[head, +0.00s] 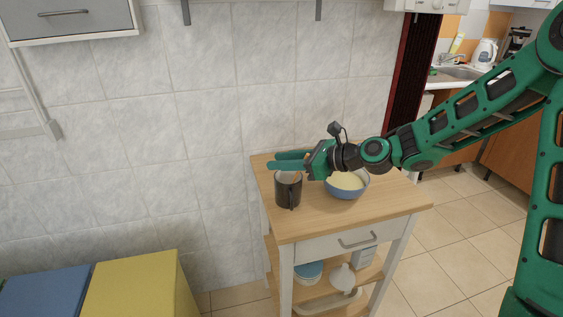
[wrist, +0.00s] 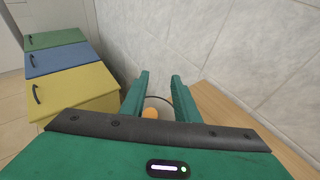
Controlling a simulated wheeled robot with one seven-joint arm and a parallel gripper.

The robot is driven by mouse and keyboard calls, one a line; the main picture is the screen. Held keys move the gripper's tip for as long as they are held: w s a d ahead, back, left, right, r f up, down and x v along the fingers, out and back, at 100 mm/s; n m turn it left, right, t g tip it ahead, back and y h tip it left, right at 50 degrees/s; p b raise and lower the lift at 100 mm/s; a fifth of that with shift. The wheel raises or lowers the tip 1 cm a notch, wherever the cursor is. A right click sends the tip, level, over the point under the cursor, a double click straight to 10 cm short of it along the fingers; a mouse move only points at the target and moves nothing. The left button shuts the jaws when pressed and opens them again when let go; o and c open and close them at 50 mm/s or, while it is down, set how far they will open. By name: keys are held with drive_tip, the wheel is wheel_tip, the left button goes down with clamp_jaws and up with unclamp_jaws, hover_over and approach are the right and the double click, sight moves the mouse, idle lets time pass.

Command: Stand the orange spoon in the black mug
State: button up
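The black mug (head: 288,192) stands upright near the left front of the wooden cart top. Its dark round rim also shows between my fingers in the wrist view. My gripper (head: 272,161) is just above the mug, reaching in from the right. Its two green fingers are apart in the wrist view (wrist: 160,84). A small orange end, seemingly of the orange spoon (wrist: 150,113), shows between the fingers, nearer the left one, with clear space to the right finger. It overlaps the mug's rim in that view.
A blue bowl (head: 345,190) with pale contents stands right of the mug, under my wrist. The cart top (head: 385,205) is bare at its right and front. A tiled wall (head: 210,110) rises behind the cart. Blue and yellow cabinets (head: 135,285) stand at lower left.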

drive_tip(key=v, duration=1)
drive_tip(key=shift+d, duration=0.35)
drive_tip(key=shift+s, duration=0.1)
